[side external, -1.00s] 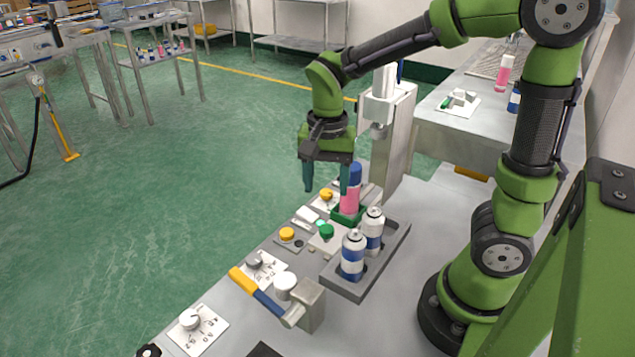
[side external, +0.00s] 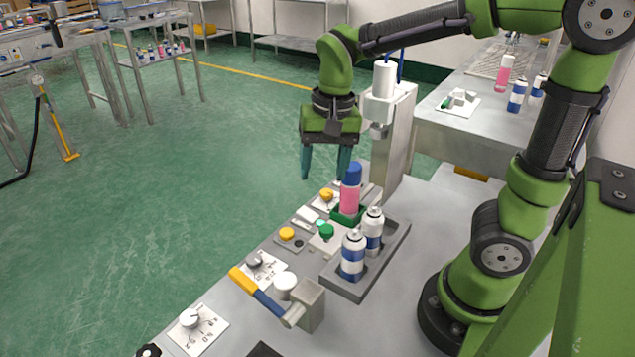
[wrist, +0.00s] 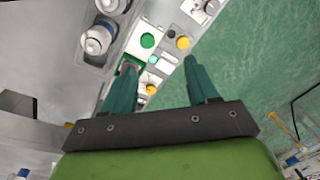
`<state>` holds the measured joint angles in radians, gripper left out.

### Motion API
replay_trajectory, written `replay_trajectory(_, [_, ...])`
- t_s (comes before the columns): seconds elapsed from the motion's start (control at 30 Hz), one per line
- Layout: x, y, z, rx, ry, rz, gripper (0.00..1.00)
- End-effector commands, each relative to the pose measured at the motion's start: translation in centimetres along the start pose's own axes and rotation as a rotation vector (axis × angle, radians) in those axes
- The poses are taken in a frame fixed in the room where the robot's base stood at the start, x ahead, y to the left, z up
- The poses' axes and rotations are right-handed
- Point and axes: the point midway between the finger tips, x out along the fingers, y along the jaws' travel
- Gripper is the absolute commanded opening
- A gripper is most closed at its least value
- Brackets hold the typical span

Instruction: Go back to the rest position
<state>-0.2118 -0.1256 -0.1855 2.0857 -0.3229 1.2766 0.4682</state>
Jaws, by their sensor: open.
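My gripper (side external: 324,175) is open and empty in the side view, its green fingers pointing down. It hangs above and a little left of the pink can with a blue cap (side external: 350,190), which stands upright in a green holder (side external: 347,218) below the crimping press (side external: 383,105). In the wrist view both fingers (wrist: 158,75) are spread apart with nothing between them. The left finger there partly hides the green holder (wrist: 131,62).
A grey tray (side external: 345,287) holds two blue-and-white cans (side external: 353,255). Beside it are a green button (side external: 326,231), a yellow button (side external: 287,234), knobs and a yellow-handled lever (side external: 255,287). The press column (side external: 398,140) stands right of my gripper. Open floor lies left.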

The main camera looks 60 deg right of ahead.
Motion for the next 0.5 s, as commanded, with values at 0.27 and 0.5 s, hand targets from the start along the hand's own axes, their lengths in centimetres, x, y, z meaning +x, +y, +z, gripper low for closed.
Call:
replay_trajectory(0.27, [-2.3, 1.5, 4.3, -0.398, 0.197, -0.291, 0.59])
replay_trajectory(0.5, [-3.8, 3.0, 6.2, -0.468, 0.354, -0.389, 0.59])
